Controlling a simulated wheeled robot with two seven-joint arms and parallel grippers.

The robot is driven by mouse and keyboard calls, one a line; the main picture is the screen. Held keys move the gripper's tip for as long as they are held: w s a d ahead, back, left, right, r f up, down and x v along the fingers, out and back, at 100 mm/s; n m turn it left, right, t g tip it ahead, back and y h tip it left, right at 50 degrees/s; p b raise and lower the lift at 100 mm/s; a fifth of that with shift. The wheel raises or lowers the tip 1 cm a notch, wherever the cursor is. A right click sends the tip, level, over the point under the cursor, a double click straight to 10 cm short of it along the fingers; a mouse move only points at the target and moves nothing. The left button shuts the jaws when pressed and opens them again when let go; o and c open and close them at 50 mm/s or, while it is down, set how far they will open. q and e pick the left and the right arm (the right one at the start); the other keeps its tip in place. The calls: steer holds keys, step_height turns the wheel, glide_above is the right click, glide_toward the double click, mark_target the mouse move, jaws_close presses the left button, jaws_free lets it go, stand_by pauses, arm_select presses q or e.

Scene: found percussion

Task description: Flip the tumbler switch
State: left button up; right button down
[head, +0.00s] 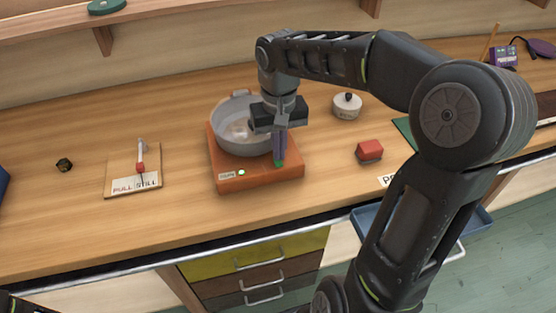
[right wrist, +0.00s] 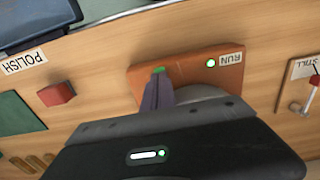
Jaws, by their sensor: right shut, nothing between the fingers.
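An orange tumbler base (head: 258,182) carries a round grey metal bowl (head: 232,142). Its front has a RUN label and a lit green lamp (head: 241,173); the lamp also shows in the right wrist view (right wrist: 211,63). My right gripper (head: 279,157) points down in front of the bowl, over the base's right front. Its fingers are shut and empty. A small green piece (head: 279,164), perhaps the switch, shows right at the fingertips, also in the right wrist view (right wrist: 158,70). The fingers partly hide it, so I cannot tell contact or its position. My left gripper is not in view.
A wooden board (head: 115,179) labelled PULL and STILL, with a red-tipped lever (head: 141,160), stands left of the tumbler. A red block (head: 369,150) and a white lidded pot (head: 347,106) stand to the right. The bench front between board and tumbler is clear.

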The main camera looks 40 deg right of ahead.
mark_target(279, 163)
steer(key=shift+f+b, duration=0.85)
steer(key=shift+f, duration=0.25)
stand_by(0.3)
steer(key=shift+r, duration=0.1)
step_height(279, 163, up, 7)
steer(key=p, duration=0.5)
steer(key=shift+p, duration=0.35)
stand_by(0.4)
